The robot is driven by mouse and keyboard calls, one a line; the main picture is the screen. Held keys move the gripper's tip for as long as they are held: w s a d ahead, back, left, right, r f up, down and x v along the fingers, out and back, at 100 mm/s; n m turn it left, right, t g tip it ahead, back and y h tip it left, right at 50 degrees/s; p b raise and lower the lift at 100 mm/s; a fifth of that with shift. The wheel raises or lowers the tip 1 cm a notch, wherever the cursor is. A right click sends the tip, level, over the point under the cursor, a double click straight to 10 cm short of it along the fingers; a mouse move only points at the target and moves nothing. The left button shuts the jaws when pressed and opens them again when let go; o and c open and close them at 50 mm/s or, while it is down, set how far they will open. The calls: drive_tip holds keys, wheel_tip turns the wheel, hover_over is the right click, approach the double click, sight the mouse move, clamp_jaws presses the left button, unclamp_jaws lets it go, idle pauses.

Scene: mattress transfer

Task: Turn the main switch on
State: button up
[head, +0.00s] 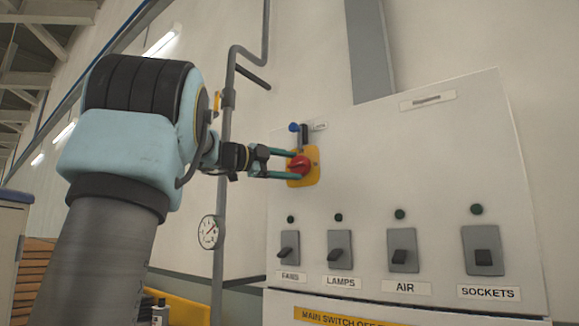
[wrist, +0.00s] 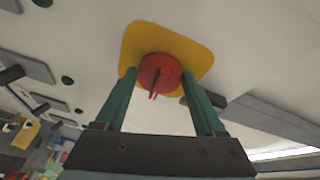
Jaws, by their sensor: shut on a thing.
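The main switch (head: 299,165) is a red rotary knob on a yellow plate (head: 312,175), high on the left part of a pale grey cabinet. My gripper (head: 290,165) reaches it from the left, with its green fingers at the knob. In the wrist view, the red knob (wrist: 160,75) sits between the two fingertips of my gripper (wrist: 158,78), one finger on each side, against the yellow plate (wrist: 192,50). The fingers are shut on the knob. Small dark marks show on the knob's face. A blue-topped lever or lock (head: 304,133) is just above the plate.
Below are switches labelled FANS (head: 289,248), LAMPS (head: 340,250), AIR (head: 403,250) and SOCKETS (head: 484,250), each with a dark green lamp above. A vertical pipe (head: 226,150) with a gauge (head: 208,232) stands left of the cabinet (head: 420,150), near my arm.

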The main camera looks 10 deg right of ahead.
drive_tip(key=shift+m, duration=0.5)
drive_tip(key=o, duration=1.3)
drive_tip(key=shift+o, duration=0.2)
drive_tip(key=b+v, duration=0.3)
drive_tip(key=v, duration=0.7)
drive_tip(key=shift+a+r+b, duration=0.15)
drive_tip(key=shift+a+b, duration=0.15)
drive_tip(key=shift+a, duration=0.05)
drive_tip(key=shift+s, duration=0.1)
